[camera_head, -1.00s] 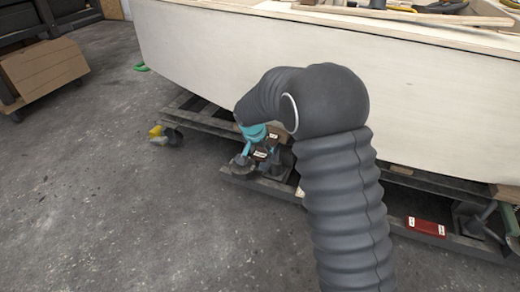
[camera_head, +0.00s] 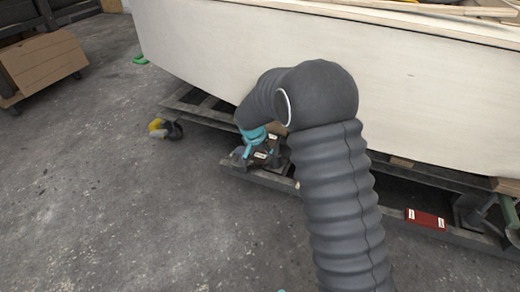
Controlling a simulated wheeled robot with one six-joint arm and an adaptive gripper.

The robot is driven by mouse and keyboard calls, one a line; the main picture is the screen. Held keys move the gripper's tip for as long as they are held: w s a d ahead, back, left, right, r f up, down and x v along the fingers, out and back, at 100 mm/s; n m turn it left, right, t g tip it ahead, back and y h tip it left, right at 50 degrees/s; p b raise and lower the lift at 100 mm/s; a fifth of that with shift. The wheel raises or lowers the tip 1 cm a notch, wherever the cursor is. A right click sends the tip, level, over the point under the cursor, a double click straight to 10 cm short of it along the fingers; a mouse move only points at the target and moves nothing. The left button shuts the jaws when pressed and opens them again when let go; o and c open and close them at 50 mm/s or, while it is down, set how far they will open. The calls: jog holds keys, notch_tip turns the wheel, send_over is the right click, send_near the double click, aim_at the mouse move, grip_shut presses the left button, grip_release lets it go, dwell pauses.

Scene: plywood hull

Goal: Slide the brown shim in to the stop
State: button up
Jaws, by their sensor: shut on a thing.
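My gripper (camera_head: 254,149), with teal parts, is low at the near side of the hull's support frame, at the left end of a lower beam. It is shut on a small dark brown piece with white labels, which I take for the brown shim (camera_head: 271,140). The gripper and my arm hide much of the shim. The stop and the gap around the shim cannot be made out at this size.
The pale plywood hull (camera_head: 225,42) overhangs the work spot. A red labelled block (camera_head: 426,219) lies on the beam at right. A yellow item (camera_head: 155,126) and a dark wheel stand left of the gripper. Cardboard (camera_head: 45,62) is at far left. The grey floor at left is clear.

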aim_at(272, 137)
jog(key=shift+f, duration=1.1)
jog(key=shift+w+d+p, duration=0.4)
jog(key=shift+w+d, duration=0.2)
jog(key=shift+w, duration=1.1)
jog(key=shift+w+d+p, duration=0.45)
jog(key=shift+w+d, duration=0.2)
jog(key=shift+w, duration=1.05)
jog(key=shift+w+d+p, duration=0.4)
jog(key=shift+w+d, duration=0.2)
jog(key=shift+w, duration=1.1)
jog(key=o, duration=1.4)
jog(key=shift+d, duration=0.1)
jog(key=shift+c, duration=0.2)
jog(key=shift+r, duration=0.15)
